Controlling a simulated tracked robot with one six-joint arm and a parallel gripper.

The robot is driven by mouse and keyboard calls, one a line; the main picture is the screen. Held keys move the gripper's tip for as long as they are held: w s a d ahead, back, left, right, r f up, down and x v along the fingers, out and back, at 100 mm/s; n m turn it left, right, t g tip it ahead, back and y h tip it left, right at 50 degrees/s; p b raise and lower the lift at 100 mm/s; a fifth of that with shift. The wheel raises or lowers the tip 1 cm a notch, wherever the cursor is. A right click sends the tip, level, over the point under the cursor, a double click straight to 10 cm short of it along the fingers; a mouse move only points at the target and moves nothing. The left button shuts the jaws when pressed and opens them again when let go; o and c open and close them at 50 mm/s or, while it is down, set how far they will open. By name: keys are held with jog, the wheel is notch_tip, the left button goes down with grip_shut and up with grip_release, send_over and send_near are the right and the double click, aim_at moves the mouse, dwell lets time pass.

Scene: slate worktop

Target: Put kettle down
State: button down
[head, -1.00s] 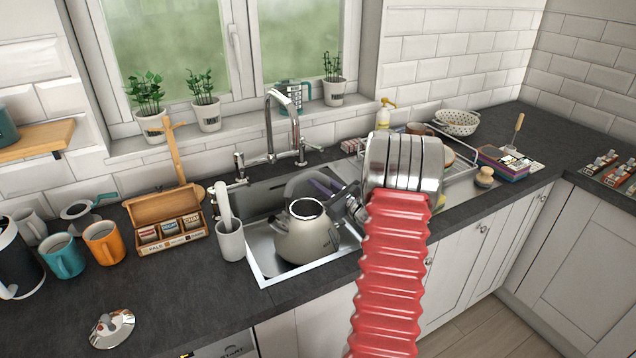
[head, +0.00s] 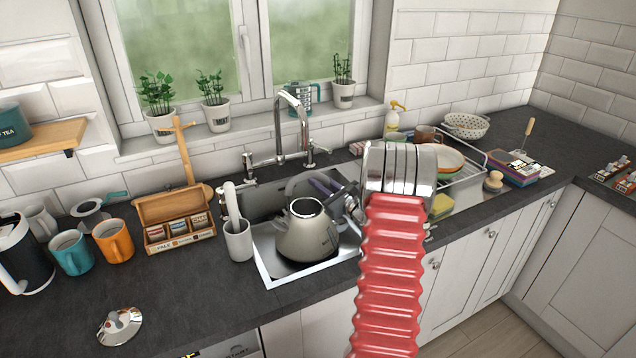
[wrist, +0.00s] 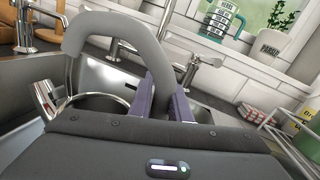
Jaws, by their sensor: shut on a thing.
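The kettle (head: 305,236) is cream-grey with an open metal-rimmed top and a grey arched handle (head: 299,184). In the head view it appears upright within the outline of the sink (head: 262,262). I cannot tell whether its base touches the sink floor. My gripper (head: 325,187) has purple fingers, shut on the kettle's handle from the right. In the wrist view the handle (wrist: 120,30) curves down between my gripper's fingers (wrist: 172,98), with the kettle's shiny rim (wrist: 95,104) behind the wrist housing. The kettle's lower body is hidden there.
A metal tap (head: 281,125) stands behind the sink. A utensil pot (head: 238,241) is close at the sink's left, beside a wooden tea box (head: 178,236). A dish rack (head: 468,174) stands to the right. The front-left worktop (head: 190,300) is mostly clear, with a metal lid (head: 119,326).

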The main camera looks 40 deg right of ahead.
jog(key=shift+r, duration=0.1)
jog(key=c, duration=1.6)
grip_release()
jog(key=shift+c, duration=0.2)
jog(key=s+a, duration=0.1)
jog(key=s, duration=1.1)
jog(key=shift+f, duration=0.25)
jog(key=shift+a, duration=0.15)
